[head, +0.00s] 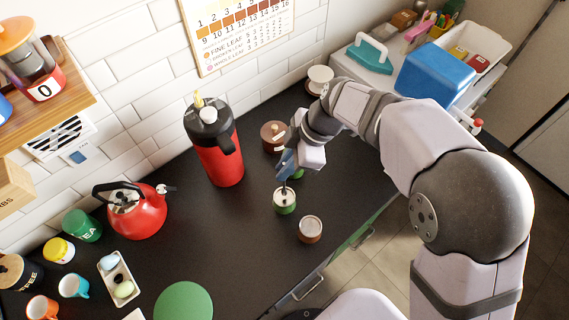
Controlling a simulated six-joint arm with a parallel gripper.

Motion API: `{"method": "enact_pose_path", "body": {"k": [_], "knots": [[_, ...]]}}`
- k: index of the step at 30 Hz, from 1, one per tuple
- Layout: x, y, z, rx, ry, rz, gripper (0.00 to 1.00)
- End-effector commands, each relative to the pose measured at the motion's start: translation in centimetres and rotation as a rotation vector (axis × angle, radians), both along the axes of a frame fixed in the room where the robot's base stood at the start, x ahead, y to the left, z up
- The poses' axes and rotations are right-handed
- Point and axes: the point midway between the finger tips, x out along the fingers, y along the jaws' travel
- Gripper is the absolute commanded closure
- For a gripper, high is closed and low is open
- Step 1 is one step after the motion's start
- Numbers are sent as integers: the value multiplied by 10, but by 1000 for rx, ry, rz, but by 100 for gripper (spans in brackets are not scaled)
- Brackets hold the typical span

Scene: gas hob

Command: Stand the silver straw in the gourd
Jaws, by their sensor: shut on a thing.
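My gripper (286,172) points down over the counter and is shut on a thin straw. Only a short dark-looking length of the straw (284,187) shows below the fingers. Its lower end is at the mouth of a small green cup with a pale rim (285,208). I cannot tell whether the tip is inside the cup or just above it. A brown cup with a pale rim (310,230), gourd-like, stands upright just in front and to the right, apart from the straw. Which of the two cups is the gourd is not clear at this size.
A tall red flask (218,160) stands left of my gripper. A brown lidded pot (272,136) and a partly hidden green thing (298,174) are close behind it. A red kettle (138,212) stands farther left. The dark counter between kettle and cups is clear.

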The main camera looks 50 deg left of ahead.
Motion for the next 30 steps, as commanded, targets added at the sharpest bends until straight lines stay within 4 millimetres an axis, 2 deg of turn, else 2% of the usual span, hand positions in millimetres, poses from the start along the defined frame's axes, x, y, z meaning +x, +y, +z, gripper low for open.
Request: {"method": "enact_pose_path", "body": {"k": [6, 30], "knots": [[0, 0, -18, -1, 1, 0, 100], [0, 0, -67, 0, 0, 0, 100]]}}
